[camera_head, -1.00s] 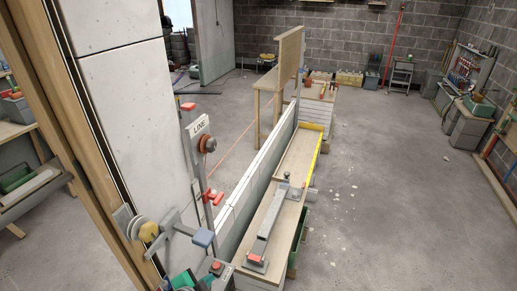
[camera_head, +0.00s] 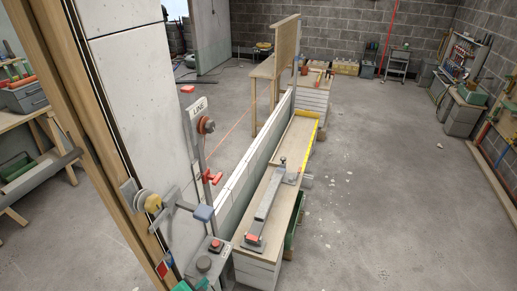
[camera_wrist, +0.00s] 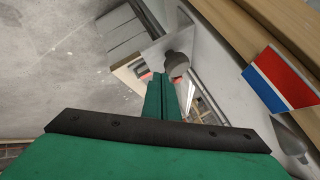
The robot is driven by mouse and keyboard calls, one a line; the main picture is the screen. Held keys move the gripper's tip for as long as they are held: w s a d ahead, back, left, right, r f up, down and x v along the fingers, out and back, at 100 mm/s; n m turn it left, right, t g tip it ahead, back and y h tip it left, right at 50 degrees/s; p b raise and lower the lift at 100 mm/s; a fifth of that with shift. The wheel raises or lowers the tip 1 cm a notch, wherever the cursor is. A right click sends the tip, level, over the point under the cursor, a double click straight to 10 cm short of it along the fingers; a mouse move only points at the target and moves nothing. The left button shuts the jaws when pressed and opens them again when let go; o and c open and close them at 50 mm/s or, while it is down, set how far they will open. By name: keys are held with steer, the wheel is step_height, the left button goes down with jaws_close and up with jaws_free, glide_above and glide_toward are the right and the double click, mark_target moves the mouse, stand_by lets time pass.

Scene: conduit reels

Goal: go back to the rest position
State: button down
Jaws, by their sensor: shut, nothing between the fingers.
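My gripper (camera_wrist: 160,95) shows in the wrist view with its green fingers shut together and nothing between them. A dark plate with bolts crosses the picture behind the fingers. A grey rounded knob (camera_wrist: 177,63) shows just beyond the fingertips; whether they touch it I cannot tell. In the head view only a bit of green shows at the bottom edge, probably part of my gripper; most of the arm is out of view.
A post marked LINE (camera_head: 198,110) and a yellow-hubbed reel (camera_head: 153,203) stand close by. A control box with a red button (camera_head: 214,246) is beside the long bench (camera_head: 287,180). A red-white-blue label (camera_wrist: 283,80) is near the gripper. Open floor (camera_head: 390,200) lies right.

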steer(key=s+d+f+n+t+y, duration=0.1)
steer(key=s+d+n, duration=0.15)
steer(key=s, duration=0.45)
steer(key=s+d+f+n+t+y, duration=0.1)
steer(key=s+d+n, duration=0.15)
steer(key=s, duration=0.55)
steer(key=s+d+r+n+t+h, duration=0.1)
steer(key=s+d+r+n+t, duration=0.3)
steer(key=s+d+r, duration=0.8)
steer(key=s+d+n, duration=0.1)
steer(key=s, duration=0.2)
steer(key=shift+s+r+h, duration=0.25)
steer(key=shift+h, duration=0.05)
steer(key=shift+w, duration=0.1)
